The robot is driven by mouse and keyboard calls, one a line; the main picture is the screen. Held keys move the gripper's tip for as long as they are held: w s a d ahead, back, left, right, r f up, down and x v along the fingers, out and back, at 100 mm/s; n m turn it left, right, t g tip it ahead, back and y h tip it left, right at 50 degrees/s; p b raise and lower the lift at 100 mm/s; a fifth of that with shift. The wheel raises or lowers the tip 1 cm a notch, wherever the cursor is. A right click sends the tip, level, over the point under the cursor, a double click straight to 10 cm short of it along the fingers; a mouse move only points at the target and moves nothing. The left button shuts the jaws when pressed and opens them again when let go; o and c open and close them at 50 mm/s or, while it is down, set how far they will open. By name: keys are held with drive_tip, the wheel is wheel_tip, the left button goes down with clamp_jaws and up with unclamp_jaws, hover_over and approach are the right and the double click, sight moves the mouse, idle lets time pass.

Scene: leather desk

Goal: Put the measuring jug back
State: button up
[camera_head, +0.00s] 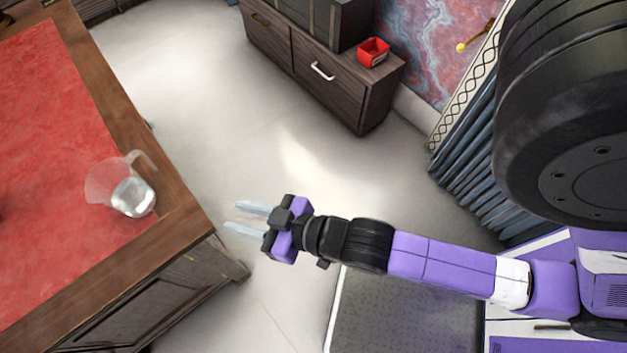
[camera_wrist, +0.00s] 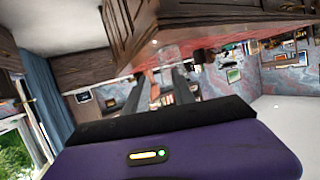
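The measuring jug (camera_head: 124,187) is clear, with a handle towards the upper right. It stands on the red leather top of the desk (camera_head: 60,130), near the desk's right corner. My gripper (camera_head: 238,218) is open and empty, out beyond the desk's right edge and to the right of the jug. Its two pale fingers are apart and point left towards the desk. In the wrist view the fingers (camera_wrist: 160,92) show with a gap between them, and the desk's wooden edge (camera_wrist: 200,22) is above.
A dark wooden cabinet (camera_head: 330,85) stands at the back, with a small red box (camera_head: 373,52) and a dark case (camera_head: 315,20) on it. A blue curtain (camera_head: 470,165) hangs at the right. The pale floor (camera_head: 215,110) between desk and cabinet is clear.

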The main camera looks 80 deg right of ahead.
drive_tip(key=s+r, duration=0.4)
drive_tip(key=s, duration=0.3)
drive_tip(key=s+r+n+y, duration=0.1)
drive_tip(key=s+r, duration=0.2)
drive_tip(key=s, duration=0.4)
drive_tip(key=shift+s+r+n+t, duration=0.3)
drive_tip(key=shift+r+t, duration=0.1)
